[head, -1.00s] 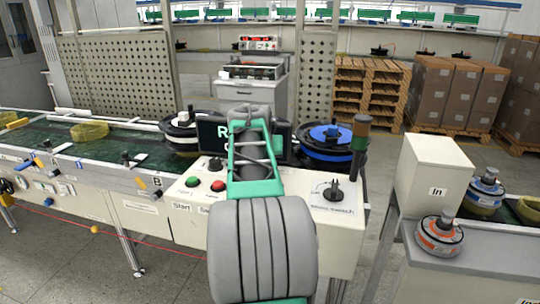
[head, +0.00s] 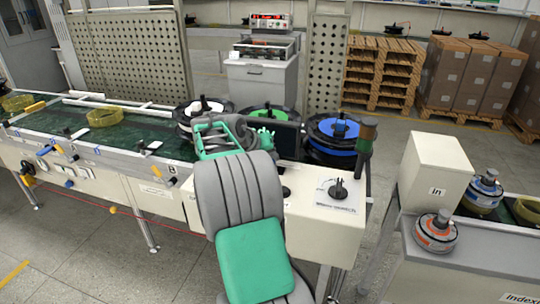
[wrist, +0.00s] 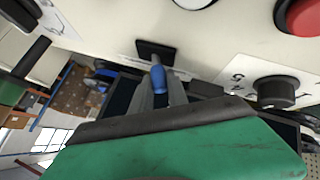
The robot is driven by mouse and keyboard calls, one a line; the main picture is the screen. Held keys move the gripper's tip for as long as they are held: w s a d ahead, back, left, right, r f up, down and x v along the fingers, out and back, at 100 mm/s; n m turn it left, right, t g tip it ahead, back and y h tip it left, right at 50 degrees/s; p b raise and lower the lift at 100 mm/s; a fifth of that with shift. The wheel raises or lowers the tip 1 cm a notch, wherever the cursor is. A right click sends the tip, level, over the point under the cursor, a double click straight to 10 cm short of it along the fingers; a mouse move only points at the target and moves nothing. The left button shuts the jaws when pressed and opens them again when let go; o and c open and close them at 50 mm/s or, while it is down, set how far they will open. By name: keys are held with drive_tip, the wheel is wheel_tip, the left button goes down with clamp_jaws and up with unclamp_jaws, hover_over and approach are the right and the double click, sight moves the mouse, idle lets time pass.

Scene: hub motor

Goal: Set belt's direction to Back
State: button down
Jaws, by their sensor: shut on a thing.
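In the wrist view my gripper (wrist: 159,92) is shut on a small blue-tipped lever (wrist: 157,76). The lever stands out from a black slot (wrist: 155,50) on a cream panel. The print beside the slot is too small to read, so I cannot tell the lever's setting. In the head view my arm hides the gripper, the lever and part of the control box (head: 315,235). The green belt (head: 145,131) runs along the left, carrying a yellow ring (head: 103,117).
In the wrist view a red button (wrist: 303,16) and a black numbered knob (wrist: 275,91) sit near the lever. A black dial (head: 338,190) is on the control box. A signal lamp (head: 366,140) stands at its right end. The "In" box (head: 437,170) stands further right.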

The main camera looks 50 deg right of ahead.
drive_tip(key=c, duration=1.3)
unclamp_jaws()
drive_tip(key=v, duration=0.7)
drive_tip(key=shift+a+r, duration=0.15)
drive_tip(key=shift+r, duration=0.1)
